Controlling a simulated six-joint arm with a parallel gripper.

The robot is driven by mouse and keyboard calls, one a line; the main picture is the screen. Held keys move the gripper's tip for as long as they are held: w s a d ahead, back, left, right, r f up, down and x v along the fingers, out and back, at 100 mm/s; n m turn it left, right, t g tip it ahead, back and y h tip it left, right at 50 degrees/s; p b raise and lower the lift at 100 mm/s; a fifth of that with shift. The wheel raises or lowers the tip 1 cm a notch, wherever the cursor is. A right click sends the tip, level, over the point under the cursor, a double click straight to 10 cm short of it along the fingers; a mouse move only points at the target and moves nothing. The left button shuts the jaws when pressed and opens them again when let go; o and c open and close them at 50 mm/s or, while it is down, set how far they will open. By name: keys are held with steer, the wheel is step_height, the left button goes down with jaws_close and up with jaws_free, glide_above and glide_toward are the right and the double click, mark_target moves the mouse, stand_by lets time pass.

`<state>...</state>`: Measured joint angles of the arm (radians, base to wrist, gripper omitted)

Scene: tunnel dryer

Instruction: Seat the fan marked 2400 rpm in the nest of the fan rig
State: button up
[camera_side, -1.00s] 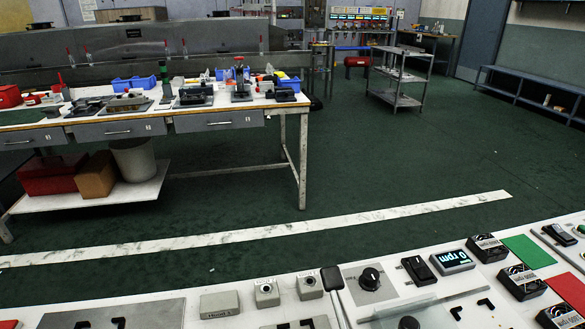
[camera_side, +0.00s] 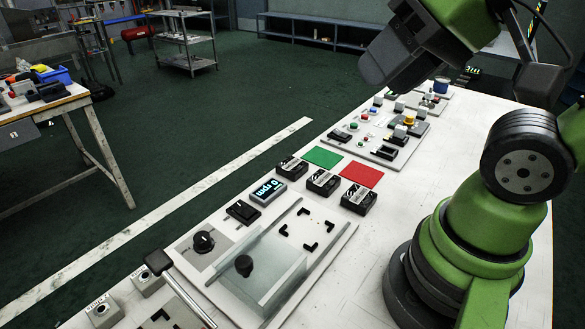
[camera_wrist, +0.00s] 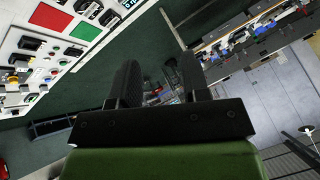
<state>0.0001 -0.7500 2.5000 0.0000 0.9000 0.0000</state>
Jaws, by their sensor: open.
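Three black box fans with pale labels stand in the side view: a far one (camera_side: 291,167), a middle one (camera_side: 323,181) and a near one (camera_side: 358,199). Their speed markings are too small to read. The fan rig (camera_side: 334,240) is a pale plate; its nest (camera_side: 305,232) is marked by black corner brackets and is empty. A clear cover with a black knob (camera_side: 243,265) lies beside the nest. My gripper (camera_wrist: 158,82) is open and empty in the wrist view, raised away from the bench and pointing out over the room. Its fingertips are not clear in the side view.
A display (camera_side: 268,191) reads 0 rpm. A green mat (camera_side: 323,157) and a red mat (camera_side: 361,177) lie beside the fans. Control panels (camera_side: 385,135) with buttons stand farther back. The white bench between rig and my base is clear.

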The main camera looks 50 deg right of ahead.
steer(key=o, duration=1)
steer(key=shift+c, duration=0.2)
